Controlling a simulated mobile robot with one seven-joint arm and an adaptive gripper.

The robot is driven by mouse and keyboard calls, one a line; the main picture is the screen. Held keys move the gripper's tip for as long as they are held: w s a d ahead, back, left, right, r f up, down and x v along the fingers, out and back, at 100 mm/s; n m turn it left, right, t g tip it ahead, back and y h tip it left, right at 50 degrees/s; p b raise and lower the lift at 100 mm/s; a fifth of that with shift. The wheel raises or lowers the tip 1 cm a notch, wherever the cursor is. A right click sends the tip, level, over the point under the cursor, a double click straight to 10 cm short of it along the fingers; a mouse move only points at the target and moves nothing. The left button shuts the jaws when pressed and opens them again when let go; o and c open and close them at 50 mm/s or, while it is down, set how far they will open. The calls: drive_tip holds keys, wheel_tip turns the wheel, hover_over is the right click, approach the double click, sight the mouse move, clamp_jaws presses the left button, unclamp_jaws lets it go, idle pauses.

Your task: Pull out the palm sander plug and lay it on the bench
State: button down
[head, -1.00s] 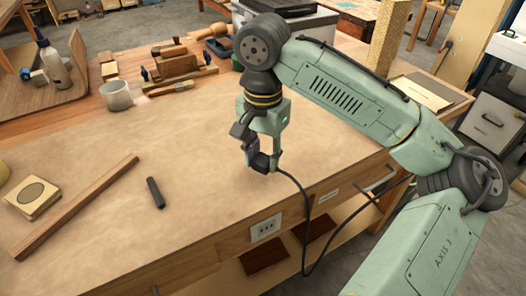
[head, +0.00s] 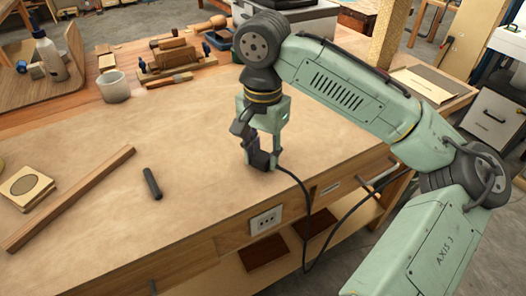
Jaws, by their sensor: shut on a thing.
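My gripper (head: 262,160) points down over the front right part of the bench (head: 215,160). It is shut on the black plug (head: 264,163), which is partly hidden by the fingers. The plug is at or just above the bench top; I cannot tell whether it touches. Its black cord (head: 307,215) runs from the plug over the bench's front edge and loops down, then up to the right. The outlet (head: 265,220) on the bench front shows its sockets with no plug in them. The palm sander itself is not recognisable in view.
A short black cylinder (head: 152,184) and a long wooden strip (head: 72,199) lie to the left. A wooden block with a round pad (head: 26,187) sits at the far left. The bench middle is clear.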

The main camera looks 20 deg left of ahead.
drive_tip(key=shift+f, duration=0.1)
drive_tip(key=c, duration=1.1)
unclamp_jaws()
drive_tip(key=shift+o, duration=0.2)
wheel_tip(320, 180, up, 12)
